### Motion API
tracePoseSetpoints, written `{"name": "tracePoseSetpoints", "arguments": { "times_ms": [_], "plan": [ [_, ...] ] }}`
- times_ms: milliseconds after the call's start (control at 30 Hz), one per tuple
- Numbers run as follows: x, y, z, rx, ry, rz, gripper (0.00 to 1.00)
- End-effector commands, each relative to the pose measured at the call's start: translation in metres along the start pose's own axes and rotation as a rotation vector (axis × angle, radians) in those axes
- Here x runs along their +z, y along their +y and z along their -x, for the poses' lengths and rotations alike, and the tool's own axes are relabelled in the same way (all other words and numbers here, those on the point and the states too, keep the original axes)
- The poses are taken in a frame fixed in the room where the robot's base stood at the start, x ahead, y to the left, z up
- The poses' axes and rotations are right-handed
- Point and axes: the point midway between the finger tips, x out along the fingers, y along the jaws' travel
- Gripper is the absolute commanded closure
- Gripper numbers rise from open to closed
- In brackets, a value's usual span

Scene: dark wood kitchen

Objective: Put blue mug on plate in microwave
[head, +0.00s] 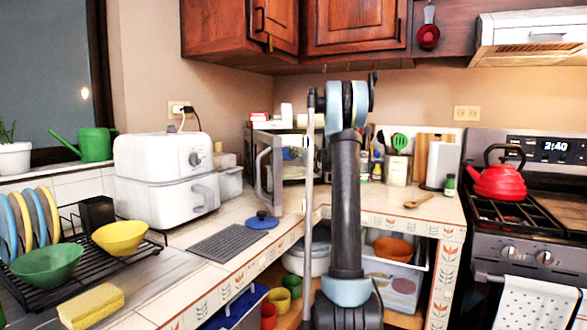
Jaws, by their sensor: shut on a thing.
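The microwave (268,173) stands on the counter in the back corner, left of my arm. Its door is swung open toward me. A small blue thing (287,154) shows at the opening, close to the left of my raised arm. It may be the blue mug, but it is too small to tell, and I cannot tell whether it is held or resting. No plate can be made out inside. My arm stands upright in the middle of the view and covers part of the microwave area. I cannot make out my gripper; it seems hidden behind the arm.
A white air fryer (165,178) stands on the left counter. A blue lid (262,221) lies near a grey mat (226,243). A dish rack (100,275) holds bowls and plates. Several mugs sit on the shelf below. A red kettle (497,182) stands on the stove.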

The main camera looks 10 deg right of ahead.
Motion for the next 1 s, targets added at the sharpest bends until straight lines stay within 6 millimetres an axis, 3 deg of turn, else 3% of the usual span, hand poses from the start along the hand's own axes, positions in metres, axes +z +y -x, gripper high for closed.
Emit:
{"name": "tracePoseSetpoints", "arguments": {
  "times_ms": [267, 500, 767, 1000],
  "plan": [
    [0.0, 0.006, -0.033, -0.001, 0.0, 0.0, 1.0],
    [0.024, 0.006, -0.032, 0.0, 0.0, 0.0, 1.0],
    [0.036, 0.006, -0.031, 0.0, 0.0, 0.0, 1.0],
    [0.065, 0.006, -0.032, 0.0, 0.0, 0.0, 1.0]
  ]
}}
